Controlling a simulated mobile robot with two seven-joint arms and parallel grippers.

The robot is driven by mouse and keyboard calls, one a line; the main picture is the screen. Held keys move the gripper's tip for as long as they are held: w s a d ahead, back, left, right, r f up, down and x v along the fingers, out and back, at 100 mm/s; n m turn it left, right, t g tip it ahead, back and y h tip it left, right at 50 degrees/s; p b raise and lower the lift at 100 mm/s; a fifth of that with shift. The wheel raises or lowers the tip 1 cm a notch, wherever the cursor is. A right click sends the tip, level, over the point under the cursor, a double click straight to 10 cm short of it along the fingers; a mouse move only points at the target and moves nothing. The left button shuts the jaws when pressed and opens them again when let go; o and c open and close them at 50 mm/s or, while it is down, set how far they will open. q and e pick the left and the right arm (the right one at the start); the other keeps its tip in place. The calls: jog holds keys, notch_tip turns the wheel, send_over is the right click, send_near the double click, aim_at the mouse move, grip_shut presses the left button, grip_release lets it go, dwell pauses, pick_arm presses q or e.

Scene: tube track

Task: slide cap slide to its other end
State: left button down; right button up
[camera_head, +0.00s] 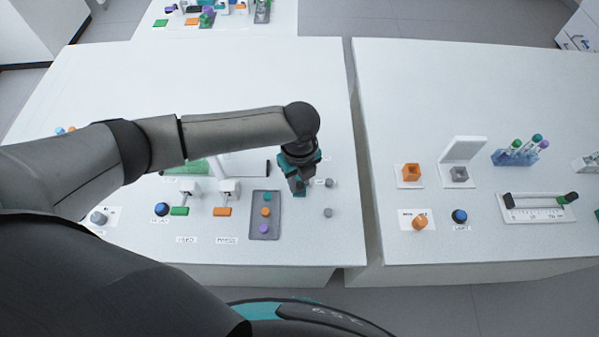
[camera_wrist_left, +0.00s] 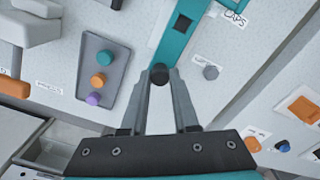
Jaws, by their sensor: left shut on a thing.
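The cap slide shows in the left wrist view as a teal strip (camera_wrist_left: 182,50) with a dark square opening (camera_wrist_left: 182,22) and a label reading CAPS beside it. My left gripper (camera_wrist_left: 158,77) is shut on a dark round knob (camera_wrist_left: 159,73) at the strip's near end. In the head view my left gripper (camera_head: 299,189) is low over the left table, right of the grey tray, and largely hides the slide. A grey cap (camera_wrist_left: 210,72) lies just right of the strip. Two grey caps show in the head view, one far (camera_head: 328,183) and one near (camera_head: 328,213). My right gripper is not in view.
The grey tray (camera_head: 255,231) holds teal, orange and purple pieces. A gap (camera_head: 367,190) separates the tables. The right table carries a tube rack (camera_head: 515,157) and a ruler slider (camera_head: 537,214).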

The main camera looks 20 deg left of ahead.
pick_arm(q)
jog(key=shift+w+a+b, duration=0.25)
jog(key=shift+w+b, duration=0.2)
jog(key=shift+w, duration=0.4)
jog(key=shift+w+a+b, duration=0.25)
jog(key=shift+w+b, duration=0.15)
jog(key=shift+w, duration=0.45)
jog(key=c, duration=0.9)
grip_release()
jog(key=shift+c, duration=0.2)
notch_tip(320, 180, up, 5)
jog(key=p, duration=0.5)
jog(key=shift+r+p, duration=0.1)
jog(key=shift+p, duration=0.2)
